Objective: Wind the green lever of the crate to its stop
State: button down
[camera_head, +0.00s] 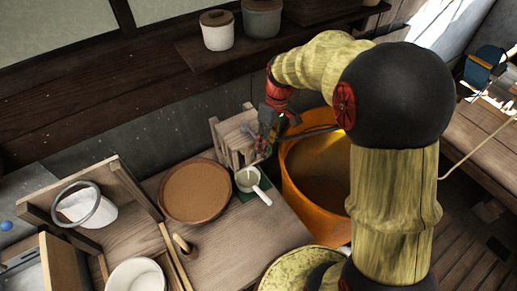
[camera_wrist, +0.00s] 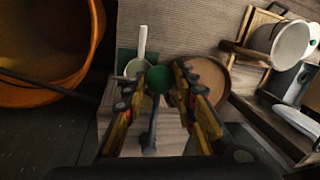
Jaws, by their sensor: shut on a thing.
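The wooden slatted crate (camera_head: 228,137) stands at the back of the table, against the wall. In the wrist view its pale boards (camera_wrist: 172,138) show under and between my fingers. The green lever has a round green knob (camera_wrist: 158,79) on a dark grey stem that runs down the wrist view. My gripper (camera_head: 264,145) is at the crate's right side, its fingers pointing down. In the wrist view the fingers of my gripper (camera_wrist: 160,76) stand on both sides of the knob, shut on it. In the head view my gripper hides most of the lever.
A large orange tub (camera_head: 318,190) stands close on the right. A shelf (camera_head: 230,50) with lidded jars is above.

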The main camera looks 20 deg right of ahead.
jog(key=shift+w+d+r+n, duration=0.1)
jog(key=shift+w+d+n, duration=0.15)
jog(key=shift+d+n, duration=0.25)
jog(key=shift+w+d+n, duration=0.2)
jog(key=shift+d+n, duration=0.2)
jog(key=shift+d, duration=0.1)
jog(key=c, duration=1.5)
grip_release()
jog(key=shift+o, duration=0.4)
notch_tip(320, 180, up, 12)
jog(key=w+d, duration=0.1)
jog(key=d, duration=0.1)
jog(key=shift+w, duration=0.15)
jog(key=shift+f, duration=0.2)
